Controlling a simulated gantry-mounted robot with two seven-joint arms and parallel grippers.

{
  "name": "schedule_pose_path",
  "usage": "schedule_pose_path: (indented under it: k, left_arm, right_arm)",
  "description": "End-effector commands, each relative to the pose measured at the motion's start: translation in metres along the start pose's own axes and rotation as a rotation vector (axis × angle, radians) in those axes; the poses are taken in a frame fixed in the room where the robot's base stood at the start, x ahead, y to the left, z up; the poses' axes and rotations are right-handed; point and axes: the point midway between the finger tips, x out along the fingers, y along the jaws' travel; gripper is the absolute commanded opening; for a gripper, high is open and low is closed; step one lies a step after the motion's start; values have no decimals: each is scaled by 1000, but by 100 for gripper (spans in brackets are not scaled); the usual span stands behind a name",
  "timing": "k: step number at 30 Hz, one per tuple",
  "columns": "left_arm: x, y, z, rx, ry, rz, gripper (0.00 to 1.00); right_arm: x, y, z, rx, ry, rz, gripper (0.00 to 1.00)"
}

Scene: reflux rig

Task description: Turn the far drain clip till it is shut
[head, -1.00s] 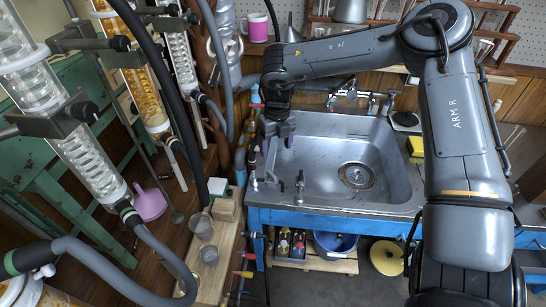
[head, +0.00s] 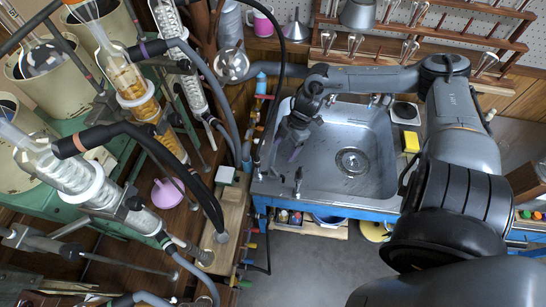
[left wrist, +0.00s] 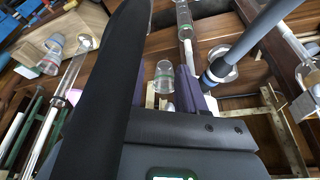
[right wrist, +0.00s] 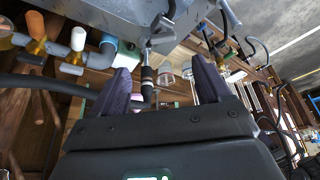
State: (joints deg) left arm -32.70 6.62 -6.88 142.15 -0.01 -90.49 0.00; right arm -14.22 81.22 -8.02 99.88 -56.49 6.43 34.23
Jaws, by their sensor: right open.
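My right gripper (head: 287,153) is open and empty above the left part of the sink (head: 352,190), near its left rim. Its two purple fingers stand apart in the right wrist view (right wrist: 163,88). Between them, farther off, is a small dark and metal fitting (right wrist: 148,75) at the sink's edge; I cannot tell for sure that it is the far drain clip. A small upright metal fitting (head: 298,180) stands at the sink's front edge.
Glass condensers and hoses crowd the left, with a pink funnel (head: 167,193) among them. A yellow sponge (head: 411,142) lies right of the sink. A rack of glassware (head: 420,30) stands behind. Coloured hose fittings line the wooden board (head: 232,215).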

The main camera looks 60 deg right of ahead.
Motion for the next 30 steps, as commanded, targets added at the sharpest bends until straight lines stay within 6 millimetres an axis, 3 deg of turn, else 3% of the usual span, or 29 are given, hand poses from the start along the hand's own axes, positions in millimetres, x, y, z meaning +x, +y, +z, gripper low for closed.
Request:
schedule_pose_path:
  k: [6,18,30]
  left_arm:
    - [19,0,12,6,-15,-3,39]
    - [35,-1,17,9,-16,-6,39]
    - [37,2,16,-2,-11,3,39]
  right_arm:
    - [28,0,0,3,6,0,77]
    - [88,0,0,2,3,0,77]
    - [104,0,0,0,0,-1,77]
